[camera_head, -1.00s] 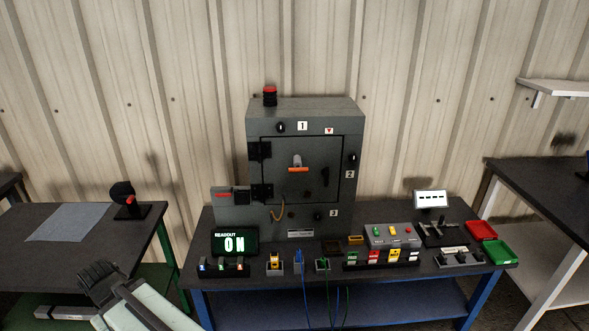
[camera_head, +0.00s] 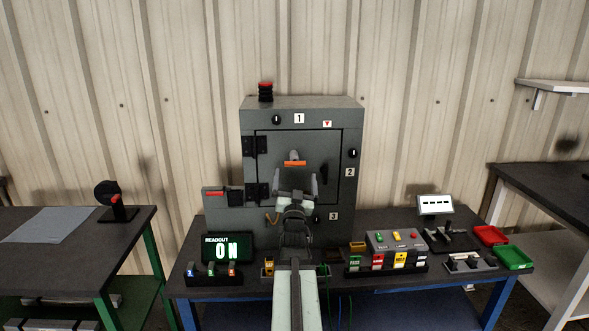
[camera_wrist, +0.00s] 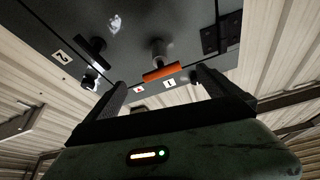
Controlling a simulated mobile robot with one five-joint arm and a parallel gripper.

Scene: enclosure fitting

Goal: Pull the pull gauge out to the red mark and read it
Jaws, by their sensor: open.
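The pull gauge (camera_head: 294,157) is a grey cylinder with an orange crossbar handle on the cabinet door. In the wrist view its orange handle (camera_wrist: 161,72) lies ahead of and between my fingertips. My gripper (camera_head: 296,182) is open and empty just below the handle in the head view, with no visible contact. Its two fingers (camera_wrist: 162,80) are spread in the wrist view. The green readout (camera_head: 227,247) appears to show "0 N". A white label with a red triangle (camera_head: 327,124) is above the door. I see no red mark on the gauge itself.
The grey cabinet (camera_head: 250,116) stands on the dark bench, with hinges at the door's left and a dark door handle (camera_head: 324,174) right of the gauge. Switches, a small display (camera_head: 435,205) and red and green trays (camera_head: 514,257) fill the bench right.

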